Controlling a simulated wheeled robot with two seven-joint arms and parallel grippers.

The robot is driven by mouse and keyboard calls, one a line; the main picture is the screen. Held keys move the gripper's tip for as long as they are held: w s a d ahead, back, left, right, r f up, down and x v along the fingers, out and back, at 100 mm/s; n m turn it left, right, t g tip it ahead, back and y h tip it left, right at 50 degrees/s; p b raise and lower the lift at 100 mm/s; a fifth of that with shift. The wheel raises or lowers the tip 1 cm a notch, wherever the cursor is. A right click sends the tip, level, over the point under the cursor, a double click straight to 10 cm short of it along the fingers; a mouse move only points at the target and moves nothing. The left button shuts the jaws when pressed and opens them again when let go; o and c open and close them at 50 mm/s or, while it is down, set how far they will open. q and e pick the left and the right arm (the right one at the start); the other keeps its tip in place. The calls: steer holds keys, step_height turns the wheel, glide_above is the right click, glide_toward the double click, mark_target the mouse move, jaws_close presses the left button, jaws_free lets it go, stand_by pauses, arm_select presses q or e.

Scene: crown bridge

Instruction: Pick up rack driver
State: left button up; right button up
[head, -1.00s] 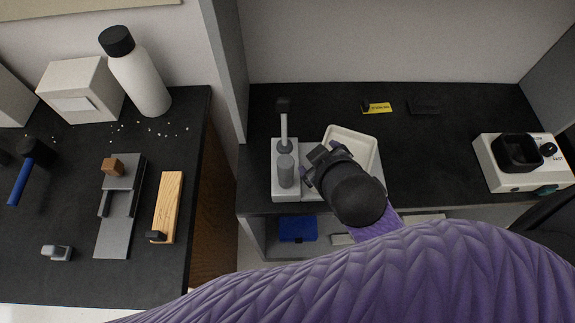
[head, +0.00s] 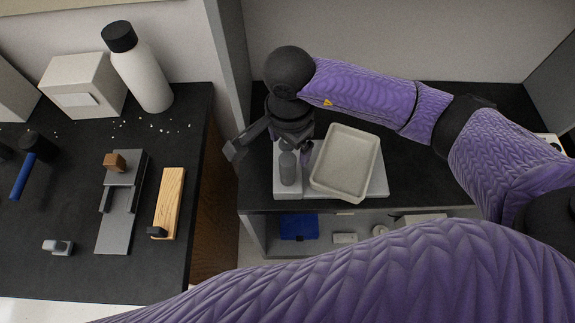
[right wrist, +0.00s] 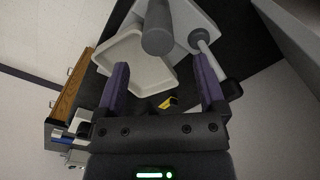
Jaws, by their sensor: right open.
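My right gripper (head: 270,151) is open above the left part of that base. In the right wrist view its fingers (right wrist: 163,83) are spread, and the shaft passes close to the right-hand finger; I cannot tell whether they touch. My left gripper is not in view.
A grey cylinder (head: 288,169) stands on the base, beside a shallow beige tray (head: 341,193). A grey upright panel (head: 228,62) rises at the left. The left bench holds a white bottle (head: 143,78), a wooden block (head: 169,203) and a grey fixture (head: 119,223).

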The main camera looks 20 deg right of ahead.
mark_target(288, 166)
steer(key=f, duration=0.5)
steer(key=f+b, duration=0.1)
steer(key=f, duration=0.1)
steer(key=shift+s+a+f, duration=0.25)
steer(key=shift+f, duration=0.05)
steer(key=shift+r, duration=0.1)
steer(key=shift+c, duration=0.3)
jaws_close()
